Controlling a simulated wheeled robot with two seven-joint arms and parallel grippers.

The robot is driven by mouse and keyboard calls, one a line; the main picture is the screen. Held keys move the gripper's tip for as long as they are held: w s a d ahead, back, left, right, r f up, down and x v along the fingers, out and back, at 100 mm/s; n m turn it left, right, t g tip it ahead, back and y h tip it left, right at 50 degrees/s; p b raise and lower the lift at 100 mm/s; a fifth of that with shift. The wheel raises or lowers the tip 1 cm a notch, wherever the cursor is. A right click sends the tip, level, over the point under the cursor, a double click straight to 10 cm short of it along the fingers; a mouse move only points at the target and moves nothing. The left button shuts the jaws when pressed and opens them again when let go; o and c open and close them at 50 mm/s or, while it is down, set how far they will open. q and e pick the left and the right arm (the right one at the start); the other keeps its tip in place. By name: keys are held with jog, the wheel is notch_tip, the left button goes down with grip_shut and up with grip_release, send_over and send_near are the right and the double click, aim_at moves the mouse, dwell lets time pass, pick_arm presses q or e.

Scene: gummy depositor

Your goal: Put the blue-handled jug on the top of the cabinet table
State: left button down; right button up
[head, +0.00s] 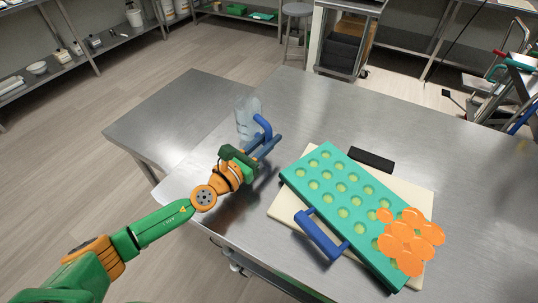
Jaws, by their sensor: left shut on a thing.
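The jug (246,113) is clear, with a blue handle (263,125) on its right side. It is upright at the far left part of the large steel table (320,100). My left gripper (268,143) reaches in from the lower left and is shut on the blue handle. I cannot tell whether the jug's base touches the steel or hangs just above it. My right gripper is not in view. I cannot tell which surface is the cabinet table; a lower steel table (165,115) adjoins the large one at the left.
A teal mould tray (322,160) with rows of round cavities lies on a cream board (290,203), right of my gripper. Orange discs (405,240) cover its near right end. A blue handle (320,235) sits at its side. A black bar (371,160) lies behind. The far tabletop is clear.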

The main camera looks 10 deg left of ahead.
pick_arm(q)
notch_tip(320, 180, down, 2)
jog(key=shift+r, duration=0.15)
jog(key=c, duration=0.8)
grip_release()
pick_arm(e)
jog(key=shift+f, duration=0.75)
pick_arm(q)
jog(key=shift+o, duration=0.2)
jog(key=shift+r, duration=0.1)
jog(key=b+v, duration=0.1)
jog(key=v, duration=0.4)
jog(key=b+v, duration=0.1)
jog(key=v, duration=0.5)
jog(key=shift+s+a+f+b, duration=0.1)
jog(key=shift+s+f+b, duration=0.15)
jog(key=shift+b, duration=0.15)
jog(key=shift+s+a+r, duration=0.1)
jog(key=shift+s+r, duration=0.05)
jog(key=shift+s, duration=0.1)
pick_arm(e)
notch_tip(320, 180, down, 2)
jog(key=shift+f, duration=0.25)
